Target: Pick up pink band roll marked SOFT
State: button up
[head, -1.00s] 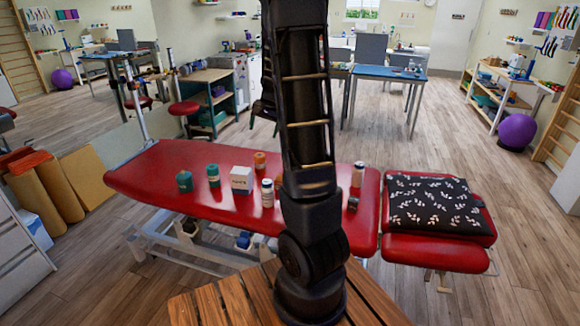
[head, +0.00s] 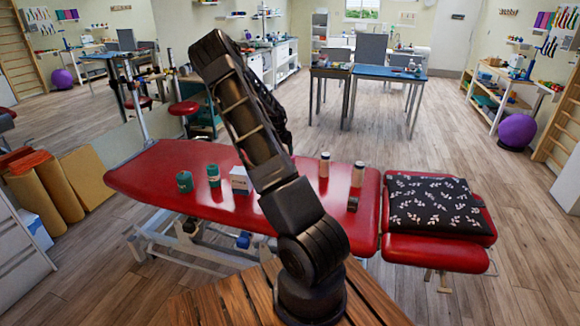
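I cannot make out a pink band roll or the word SOFT on anything in view. Two green rolls or jars, a left one (head: 184,181) and a right one (head: 213,175), stand on the left part of the red treatment table (head: 150,174). A white box (head: 240,180) with small print stands beside them, partly behind my arm. My arm hides the middle of the table. My gripper does not show; the far part of my arm is behind the nearer links.
A small dark item (head: 352,204) lies near the table's front edge. A black leaf-patterned cloth (head: 430,206) covers much of the separate right section. A blue-topped table (head: 390,73) and a purple ball (head: 517,131) are farther back. The table's far left is clear.

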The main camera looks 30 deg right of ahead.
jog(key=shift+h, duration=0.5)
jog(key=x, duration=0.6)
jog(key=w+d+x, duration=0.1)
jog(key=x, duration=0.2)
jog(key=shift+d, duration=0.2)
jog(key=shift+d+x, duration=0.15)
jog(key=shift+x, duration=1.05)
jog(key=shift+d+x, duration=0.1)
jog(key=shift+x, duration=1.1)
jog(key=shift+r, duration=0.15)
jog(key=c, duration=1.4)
